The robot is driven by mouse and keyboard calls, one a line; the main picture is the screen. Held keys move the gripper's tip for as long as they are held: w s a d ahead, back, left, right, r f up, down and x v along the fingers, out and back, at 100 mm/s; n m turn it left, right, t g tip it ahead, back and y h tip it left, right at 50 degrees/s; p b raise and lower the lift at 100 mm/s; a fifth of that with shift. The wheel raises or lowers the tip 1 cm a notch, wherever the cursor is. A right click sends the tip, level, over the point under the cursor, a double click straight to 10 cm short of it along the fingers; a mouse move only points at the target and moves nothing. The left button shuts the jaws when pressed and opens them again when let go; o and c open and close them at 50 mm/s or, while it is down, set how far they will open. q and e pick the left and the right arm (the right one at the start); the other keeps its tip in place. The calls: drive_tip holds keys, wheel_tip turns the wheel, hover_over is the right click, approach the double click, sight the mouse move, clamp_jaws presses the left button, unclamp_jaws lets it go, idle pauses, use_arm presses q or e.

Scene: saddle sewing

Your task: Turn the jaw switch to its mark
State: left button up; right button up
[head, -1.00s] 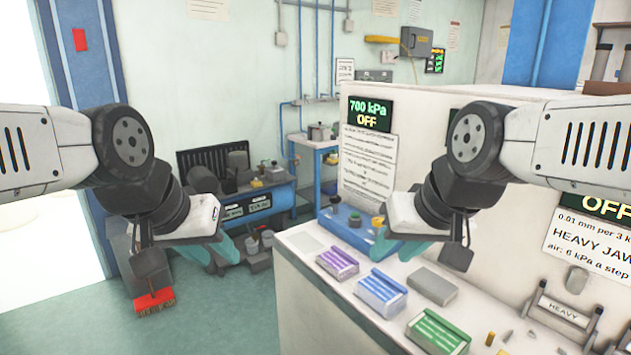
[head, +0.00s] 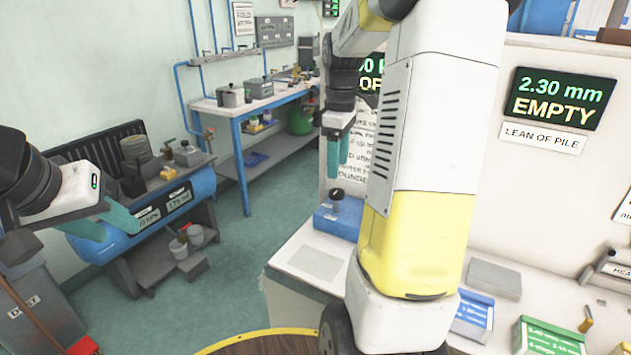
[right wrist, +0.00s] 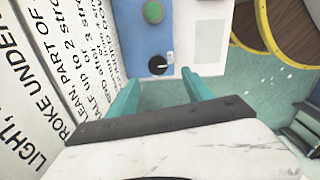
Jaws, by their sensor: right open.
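A blue box (head: 325,220) stands on the white bench's left end, below a printed sheet. It carries a black knob (head: 337,193), which also shows in the right wrist view (right wrist: 157,65) with a thin light pointer. A small pale tag (right wrist: 170,57) lies beside the knob. A green button (right wrist: 153,12) sits farther along the box. Which control is the jaw switch I cannot read. My right gripper (head: 338,160) hangs above the box, fingers down, open and empty; in the right wrist view the knob lies between and beyond its fingertips (right wrist: 159,80). My left gripper (head: 120,235) is open and empty.
My right arm hides the bench's middle. A grey block (head: 494,280) and a green-striped box (head: 548,338) lie to its right. An "EMPTY" display (head: 556,98) is on the panel. A blue tank (head: 185,205) and bin (head: 38,300) stand at left. Floor between is clear.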

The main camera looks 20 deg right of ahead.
sight(336, 191)
drive_tip(key=f, duration=0.8)
drive_tip(key=shift+w+f, duration=0.1)
drive_tip(key=shift+w, duration=0.25)
clamp_jaws()
